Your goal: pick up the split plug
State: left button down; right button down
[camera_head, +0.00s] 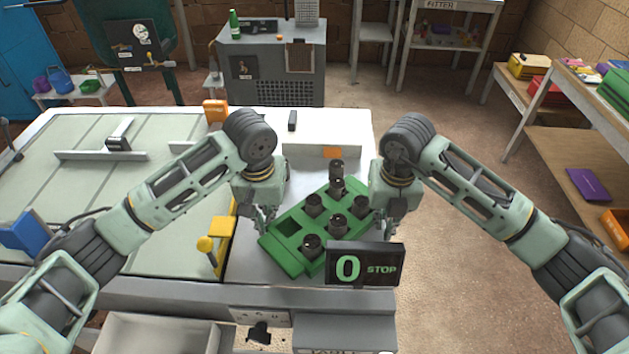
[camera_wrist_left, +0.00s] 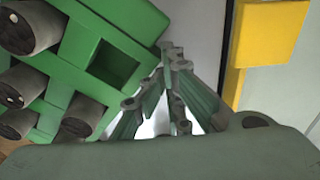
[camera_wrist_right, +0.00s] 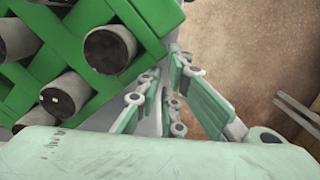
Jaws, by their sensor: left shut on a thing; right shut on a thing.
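Several dark cylindrical plugs stand in a green tray (camera_head: 283,262). In the head view they include plugs at the front (camera_head: 311,246), the middle (camera_head: 338,226) and the back (camera_head: 336,168). I cannot tell which one is split. One square pocket at the tray's left is empty. My left gripper (camera_head: 262,222) is at the tray's left edge, shut on that edge, beside the empty pocket; its fingers show in the left wrist view (camera_wrist_left: 172,60). My right gripper (camera_head: 376,218) is shut on the tray's right edge; its fingers show in the right wrist view (camera_wrist_right: 172,70). Both grips are partly hidden.
A display reading "0 STOP" (camera_head: 365,264) stands in front of the tray and hides part of its front. A yellow lever (camera_head: 221,241) stands to the left. A pale worktop (camera_head: 250,262) lies around the tray. Open floor is to the right.

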pick_arm(q)
jog(key=c, duration=2.2)
grip_release()
jog(key=shift+a, duration=0.65)
pick_arm(e)
jog(key=shift+d, duration=0.55)
pick_arm(q)
jog(key=o, duration=0.3)
jog(key=shift+a, duration=0.2)
pick_arm(e)
jog(key=shift+d, duration=0.25)
jog(key=c, duration=1.9)
grip_release()
jog(key=shift+d, duration=0.1)
jog(key=shift+c, duration=0.2)
pick_arm(q)
jog(key=shift+a, duration=0.1)
